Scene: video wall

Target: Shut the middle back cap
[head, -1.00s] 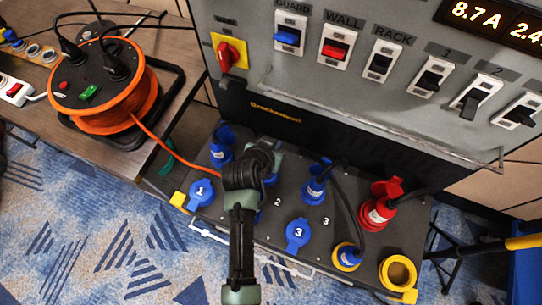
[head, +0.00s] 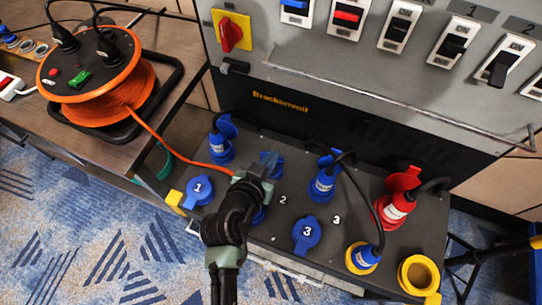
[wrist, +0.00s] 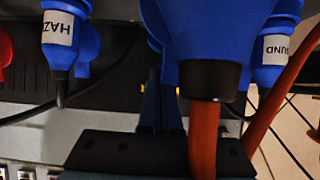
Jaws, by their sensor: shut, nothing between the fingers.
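The middle back cap (head: 271,161) is blue and stands raised behind my gripper in the head view. My gripper (head: 262,178) is over the middle column of the socket box, right at this cap; whether they touch is hidden. In the wrist view my gripper's dark fingers (wrist: 161,88) are together with nothing between them. A large blue plug with an orange cable (wrist: 208,70) is close beside them there. In the head view a bit of blue (head: 258,216) shows under my wrist; the rest of the middle column is hidden.
Blue plugs stand at back left (head: 219,146) and back right (head: 323,184), with a red plug (head: 394,208) farther right. Caps 1 (head: 199,190) and 3 (head: 306,235) are in front. The orange cable (head: 172,148) runs from the reel (head: 98,88). The switch panel (head: 375,75) rises behind.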

